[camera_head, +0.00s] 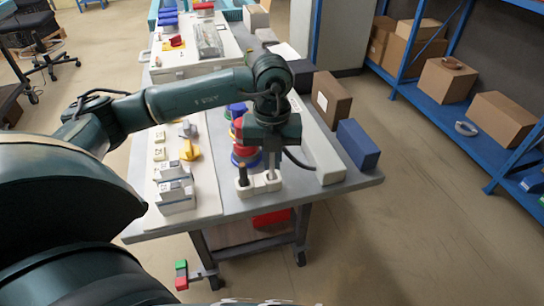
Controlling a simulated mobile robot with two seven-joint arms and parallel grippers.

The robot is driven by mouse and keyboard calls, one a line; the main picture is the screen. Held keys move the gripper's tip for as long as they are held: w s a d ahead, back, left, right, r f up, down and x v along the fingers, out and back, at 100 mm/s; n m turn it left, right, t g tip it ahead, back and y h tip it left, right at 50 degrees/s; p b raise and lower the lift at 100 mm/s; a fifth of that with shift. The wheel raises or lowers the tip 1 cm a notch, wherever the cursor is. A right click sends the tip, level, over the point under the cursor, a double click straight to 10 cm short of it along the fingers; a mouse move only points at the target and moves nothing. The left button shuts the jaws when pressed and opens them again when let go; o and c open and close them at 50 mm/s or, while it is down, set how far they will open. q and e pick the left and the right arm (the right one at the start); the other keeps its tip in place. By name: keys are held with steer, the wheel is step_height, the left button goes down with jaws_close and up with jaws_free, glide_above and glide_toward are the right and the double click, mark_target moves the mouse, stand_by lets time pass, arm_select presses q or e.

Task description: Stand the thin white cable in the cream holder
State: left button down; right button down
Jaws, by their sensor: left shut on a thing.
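My left gripper (272,148) points down over the table's front part. It is shut on the thin white cable (271,172), of which only a short pale upright piece shows below the jaws. The cream holder (258,187) is a small block on the grey table directly below the gripper. The cable's lower end is at the right part of the holder; I cannot tell how deep it sits. A dark upright piece (243,172) stands at the holder's left part. The gripper hides the cable's upper part. My right gripper is not in view.
On the grey table (355,192), white socket boxes (175,197) and yellow parts (190,151) lie left of the holder. Red and blue spools (240,157) stand behind it. A long pale box (325,160), a blue box (357,144) and a brown box (330,99) are at right.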

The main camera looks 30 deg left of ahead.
arm_select(q)
steer(key=shift+f+b, duration=0.85)
steer(key=shift+f, duration=0.15)
steer(key=c, duration=1.4)
jaws_free()
